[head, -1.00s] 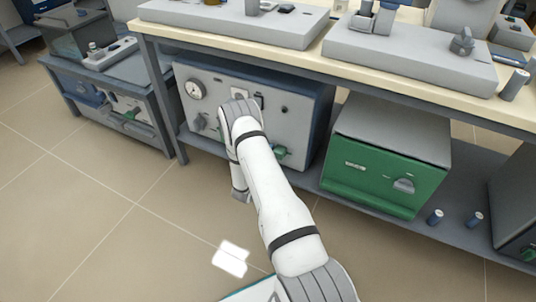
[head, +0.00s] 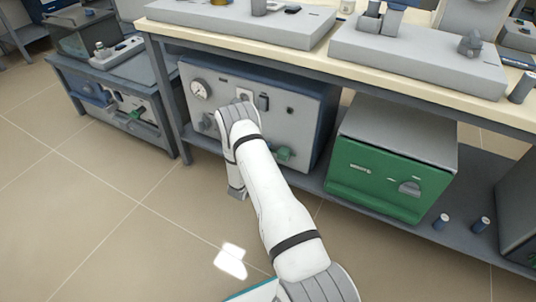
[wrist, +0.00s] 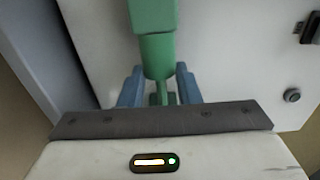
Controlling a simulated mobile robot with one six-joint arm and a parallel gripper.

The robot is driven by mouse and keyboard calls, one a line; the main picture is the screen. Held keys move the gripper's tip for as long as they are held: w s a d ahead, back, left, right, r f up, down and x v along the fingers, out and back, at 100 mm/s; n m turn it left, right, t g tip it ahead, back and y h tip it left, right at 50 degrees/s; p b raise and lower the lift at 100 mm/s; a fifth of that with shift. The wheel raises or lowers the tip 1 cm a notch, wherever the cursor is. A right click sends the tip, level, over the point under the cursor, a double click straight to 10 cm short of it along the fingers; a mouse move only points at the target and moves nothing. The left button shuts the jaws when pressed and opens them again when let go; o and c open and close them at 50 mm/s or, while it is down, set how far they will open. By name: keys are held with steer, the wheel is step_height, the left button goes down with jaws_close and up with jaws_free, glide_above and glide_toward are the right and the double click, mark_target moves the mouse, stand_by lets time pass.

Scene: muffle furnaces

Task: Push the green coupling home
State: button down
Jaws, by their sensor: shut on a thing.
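The green coupling (wrist: 157,52) fills the top middle of the wrist view, in front of a pale panel (wrist: 225,60). My gripper (wrist: 159,88) has its two blue fingers on either side of the coupling's lower end and is shut on it. How far the coupling sits in its seat is hidden.
The unit's front has a round gauge (head: 200,89) and a dark switch (head: 263,102). A green-fronted furnace (head: 385,182) stands to its right on the lower shelf, under the workbench (head: 410,80). Two small cylinders stand right of it. The floor in front is clear.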

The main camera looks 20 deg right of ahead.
steer(key=c, duration=1.1)
jaws_free()
steer(key=shift+w+a, duration=0.15)
steer(key=shift+o, duration=0.2)
steer(key=p+v, duration=0.2)
steer(key=v, duration=0.5)
steer(key=shift+s+a+p, duration=0.25)
steer(key=shift+a+p, duration=0.05)
steer(key=shift+a, duration=0.05)
